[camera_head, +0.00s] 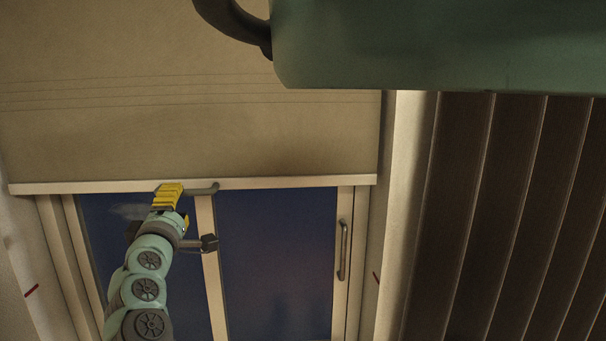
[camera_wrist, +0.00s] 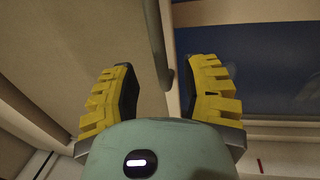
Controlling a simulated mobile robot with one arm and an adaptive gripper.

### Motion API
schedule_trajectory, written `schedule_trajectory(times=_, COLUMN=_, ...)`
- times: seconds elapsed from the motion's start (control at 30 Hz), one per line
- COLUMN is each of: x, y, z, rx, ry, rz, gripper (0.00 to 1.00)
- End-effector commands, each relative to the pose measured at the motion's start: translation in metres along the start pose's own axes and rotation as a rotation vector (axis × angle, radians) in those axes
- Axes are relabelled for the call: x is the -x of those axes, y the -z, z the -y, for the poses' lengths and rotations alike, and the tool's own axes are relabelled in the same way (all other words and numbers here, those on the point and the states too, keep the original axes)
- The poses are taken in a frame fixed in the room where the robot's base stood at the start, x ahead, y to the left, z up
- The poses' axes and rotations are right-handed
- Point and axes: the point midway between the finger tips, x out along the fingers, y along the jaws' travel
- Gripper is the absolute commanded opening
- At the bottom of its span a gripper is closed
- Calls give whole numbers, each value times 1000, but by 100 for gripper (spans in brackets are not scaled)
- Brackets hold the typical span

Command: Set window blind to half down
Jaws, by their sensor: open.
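The window blind (camera_head: 200,140) is a beige sheet hanging over the upper part of the window, with a pale bottom bar (camera_head: 290,182). A dark handle (camera_head: 211,189) sits on that bar. My gripper (camera_head: 168,194) is at the bar, at the left end of the handle. In the wrist view, my gripper (camera_wrist: 166,82) is open, with its yellow fingers on either side of the bar (camera_wrist: 154,40) and the handle (camera_wrist: 168,68). Contact with the handle cannot be told. Part of the handle is hidden by my finger in the head view.
Below the bar, the dark window glass (camera_head: 275,260) is uncovered, with a vertical window handle (camera_head: 343,250) at its right. A short red mark (camera_head: 31,291) is on the left wall, and another mark (camera_head: 376,278) is on the right side. Brown vertical panels (camera_head: 500,210) stand at right.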

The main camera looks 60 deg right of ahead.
Motion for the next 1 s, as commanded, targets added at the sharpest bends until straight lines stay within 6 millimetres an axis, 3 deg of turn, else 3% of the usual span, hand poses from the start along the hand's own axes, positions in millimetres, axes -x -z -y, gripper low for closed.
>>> schedule_trajectory(times=0.5, x=-45, y=-2, z=-2, rx=0, ry=-2, rz=5, gripper=45)
schedule_trajectory(times=0.97, x=-51, y=-2, z=0, rx=2, ry=0, rz=3, gripper=45)
schedule_trajectory(times=1.0, x=-51, y=-2, z=0, rx=2, ry=0, rz=3, gripper=49)
